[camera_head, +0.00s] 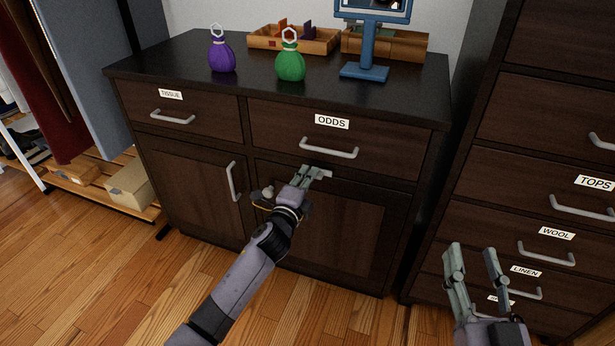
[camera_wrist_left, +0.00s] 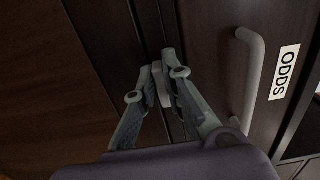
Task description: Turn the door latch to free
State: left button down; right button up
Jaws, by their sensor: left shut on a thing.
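The door latch is a small pale grey piece (camera_head: 327,174) at the top of the right cabinet door (camera_head: 340,232), just below the ODDS drawer. My left gripper (camera_head: 316,171) reaches up to it and is shut on it. In the left wrist view the fingertips (camera_wrist_left: 166,68) close on the latch (camera_wrist_left: 162,92) at the dark gap beside the drawer front. The fingers and arm hide part of the latch and door, and I cannot tell which way the latch is turned. The door looks closed. My right gripper (camera_head: 472,255) is open and empty, in front of the drawers at right.
The ODDS drawer handle (camera_head: 329,148) is just above my left gripper; it also shows in the left wrist view (camera_wrist_left: 254,80). The left door's handle (camera_head: 234,181) is to the left. A purple bottle (camera_head: 221,54) and green bottle (camera_head: 290,64) stand on top. The wooden floor ahead is clear.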

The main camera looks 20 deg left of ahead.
dwell(0.3)
pick_arm(q)
jog(key=c, duration=1.7)
grip_release()
jog(key=shift+s, duration=0.1)
jog(key=s, duration=1.1)
jog(key=shift+s+a, duration=0.2)
jog(key=shift+s, duration=0.2)
